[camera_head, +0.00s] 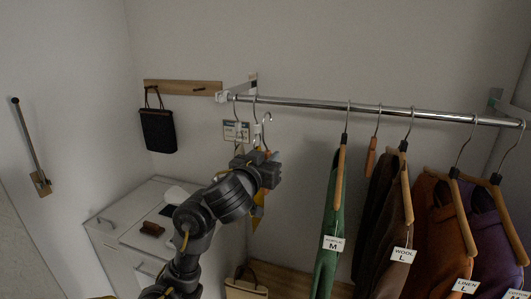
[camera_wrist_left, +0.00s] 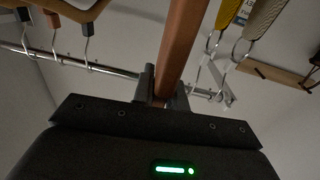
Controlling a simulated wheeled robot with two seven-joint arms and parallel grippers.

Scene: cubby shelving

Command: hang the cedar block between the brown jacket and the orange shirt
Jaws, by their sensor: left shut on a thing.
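My left gripper (camera_head: 270,165) is in front of the left end of the rail, shut on a reddish-brown cedar block. The block (camera_wrist_left: 182,45) fills the space between the fingers in the left wrist view. In the head view the gripper mostly hides it; a pale hook (camera_head: 267,118) stands above the gripper, its top below the rail. The brown jacket (camera_head: 376,220) with a WOOL L tag and the orange shirt (camera_head: 438,225) with a LINEN L tag hang side by side on the right half of the rail (camera_head: 300,104), with a narrow gap between their hooks. My right gripper is not in view.
A similar wooden piece (camera_head: 371,155) hangs between the green garment (camera_head: 330,225) and the brown jacket. A purple garment (camera_head: 492,240) hangs at far right. A yellow item (camera_head: 258,212) hangs behind my gripper. A white cabinet (camera_head: 112,245) stands left.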

